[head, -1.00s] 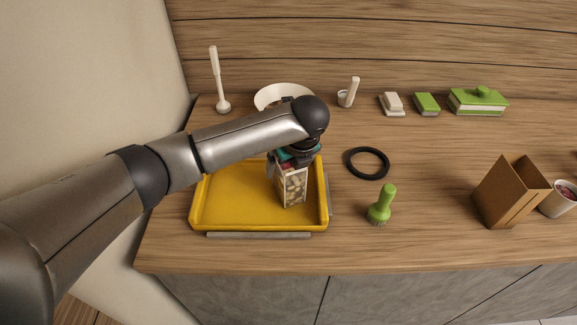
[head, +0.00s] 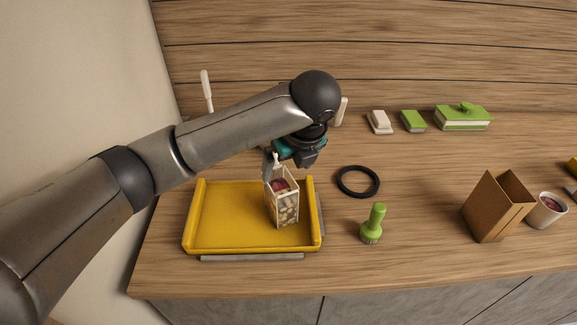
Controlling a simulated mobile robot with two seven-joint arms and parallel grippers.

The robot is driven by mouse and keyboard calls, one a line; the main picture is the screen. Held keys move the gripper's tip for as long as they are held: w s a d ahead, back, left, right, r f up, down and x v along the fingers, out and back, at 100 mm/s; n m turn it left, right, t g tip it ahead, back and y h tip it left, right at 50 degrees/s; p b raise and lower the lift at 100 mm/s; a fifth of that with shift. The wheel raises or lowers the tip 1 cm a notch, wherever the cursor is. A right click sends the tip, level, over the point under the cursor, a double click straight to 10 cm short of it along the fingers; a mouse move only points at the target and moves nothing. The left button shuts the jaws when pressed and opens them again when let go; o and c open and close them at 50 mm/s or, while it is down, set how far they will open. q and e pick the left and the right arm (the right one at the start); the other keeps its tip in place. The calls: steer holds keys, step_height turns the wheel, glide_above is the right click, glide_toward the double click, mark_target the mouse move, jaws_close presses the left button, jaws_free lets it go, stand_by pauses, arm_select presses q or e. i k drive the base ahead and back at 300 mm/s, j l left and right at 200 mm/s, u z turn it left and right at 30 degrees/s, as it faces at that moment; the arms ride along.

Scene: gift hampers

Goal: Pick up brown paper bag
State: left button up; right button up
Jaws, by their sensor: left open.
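The brown paper bag (head: 487,209) stands upright and open-topped at the right of the counter in the head view. My left gripper (head: 282,168) is far to its left, above the yellow tray (head: 222,222). It is open, at the top of a clear-sided box of round items (head: 285,209) that stands upright in the tray's right part. The fingers are partly hidden, so I cannot tell whether they touch the box. My right gripper does not show.
A white cup (head: 546,211) stands close to the bag's right.

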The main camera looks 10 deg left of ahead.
mark_target(499, 200)
steer(key=i+l+z, duration=0.2)
steer(key=l+z, duration=0.2)
steer(key=i+l+z, duration=0.25)
steer(key=z, duration=0.15)
steer(key=i+l+z, duration=0.2)
steer(key=z, duration=0.2)
steer(key=i, duration=0.1)
